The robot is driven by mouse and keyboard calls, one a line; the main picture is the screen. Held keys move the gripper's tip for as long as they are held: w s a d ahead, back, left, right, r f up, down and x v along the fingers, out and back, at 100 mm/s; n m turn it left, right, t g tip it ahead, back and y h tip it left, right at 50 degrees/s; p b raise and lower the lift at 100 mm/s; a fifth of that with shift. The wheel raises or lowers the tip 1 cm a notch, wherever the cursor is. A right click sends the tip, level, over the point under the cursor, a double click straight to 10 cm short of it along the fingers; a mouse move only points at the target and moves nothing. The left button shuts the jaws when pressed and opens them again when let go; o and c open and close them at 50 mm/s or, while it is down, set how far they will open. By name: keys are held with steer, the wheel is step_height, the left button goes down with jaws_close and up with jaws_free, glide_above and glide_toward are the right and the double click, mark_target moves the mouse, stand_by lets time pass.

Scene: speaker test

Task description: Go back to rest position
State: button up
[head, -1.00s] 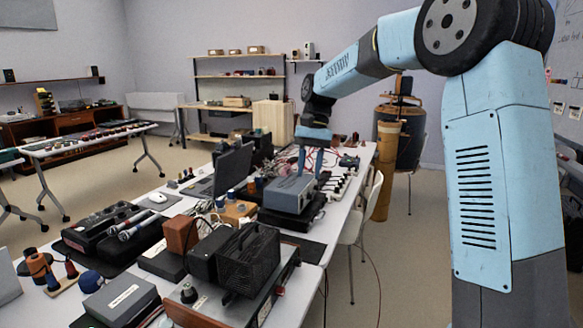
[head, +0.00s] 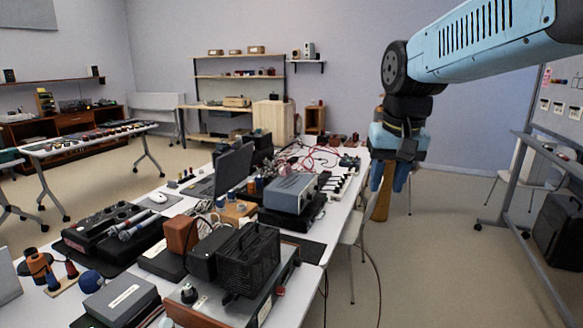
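My gripper (head: 389,188) hangs fingers down at the right of the head view, off the right side of the long white table. My arm reaches in from the upper right. A grey-blue box device (head: 290,192) sits on a black case on the table, left of my gripper and apart from it.
The long white table (head: 312,250) is crowded with audio gear, a laptop (head: 232,168) and cables. A chair (head: 352,232) stands at its right side. Open floor (head: 440,250) lies to the right, up to a wheeled whiteboard stand (head: 545,210).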

steer(key=s+d+f+t, duration=0.1)
steer(key=s+d+f, duration=0.1)
steer(key=s, duration=0.3)
steer(key=s+d+f+t, duration=0.1)
steer(key=s+d+t, duration=0.1)
steer(key=s, duration=0.3)
steer(key=shift+s+d+f+n, duration=0.3)
steer(key=shift+d+f+n, duration=0.1)
steer(key=shift+d, duration=0.2)
stand_by(1.1)
